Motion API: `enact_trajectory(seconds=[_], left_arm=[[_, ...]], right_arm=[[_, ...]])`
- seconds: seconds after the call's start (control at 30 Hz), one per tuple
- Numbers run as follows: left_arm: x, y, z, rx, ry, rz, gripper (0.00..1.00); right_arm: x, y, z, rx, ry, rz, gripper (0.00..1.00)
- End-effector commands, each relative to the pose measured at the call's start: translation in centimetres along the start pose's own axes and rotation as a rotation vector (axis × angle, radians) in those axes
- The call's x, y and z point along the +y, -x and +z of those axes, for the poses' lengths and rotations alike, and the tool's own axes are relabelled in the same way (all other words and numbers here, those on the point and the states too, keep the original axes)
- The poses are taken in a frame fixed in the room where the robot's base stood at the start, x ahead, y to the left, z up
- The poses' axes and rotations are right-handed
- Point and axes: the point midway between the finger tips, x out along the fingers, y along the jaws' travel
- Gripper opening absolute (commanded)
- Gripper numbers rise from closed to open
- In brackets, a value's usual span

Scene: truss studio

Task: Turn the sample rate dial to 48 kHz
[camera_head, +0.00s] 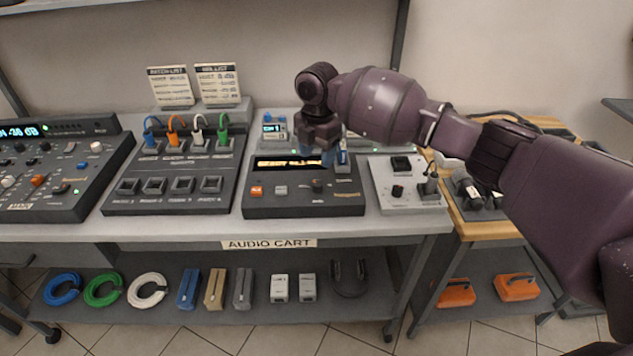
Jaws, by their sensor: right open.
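A dark recorder unit (285,209) with an amber-lit display (290,163) stands on the audio cart. A small dark knob (317,185) sits on its top panel, right of an orange button and a grey button. The print around the knob is too small to read, so I cannot tell its setting or whether it is the sample rate dial. My right gripper (328,157) points down over the right part of the recorder, just behind the knob, and is open with nothing seen between its fingers. It hides the back right of the recorder. My left gripper is out of view.
A light grey box (419,205) with a black knob (398,191) stands to the right. A patch unit (164,207) with coloured cables and a mixer (77,206) stand to the left. Two cards (171,87) stand behind.

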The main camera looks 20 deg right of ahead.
Motion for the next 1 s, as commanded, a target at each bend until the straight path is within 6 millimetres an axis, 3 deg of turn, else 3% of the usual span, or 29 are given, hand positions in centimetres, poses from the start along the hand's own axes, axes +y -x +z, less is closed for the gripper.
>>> enact_trajectory(seconds=[0.3, 0.5, 0.97, 1.0], left_arm=[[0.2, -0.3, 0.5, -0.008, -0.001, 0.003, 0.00], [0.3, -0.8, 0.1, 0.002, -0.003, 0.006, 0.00], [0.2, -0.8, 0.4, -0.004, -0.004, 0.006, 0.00], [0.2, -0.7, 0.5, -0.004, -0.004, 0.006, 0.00]], right_arm=[[0.0, -5.8, 0.0, 0.002, -0.001, -0.003, 0.55], [0.0, -8.1, 0.0, 0.002, -0.001, -0.001, 0.55], [0.0, -8.9, 0.0, 0.000, -0.001, 0.002, 0.55], [0.0, -8.9, 0.0, 0.000, -0.001, 0.002, 0.50]])
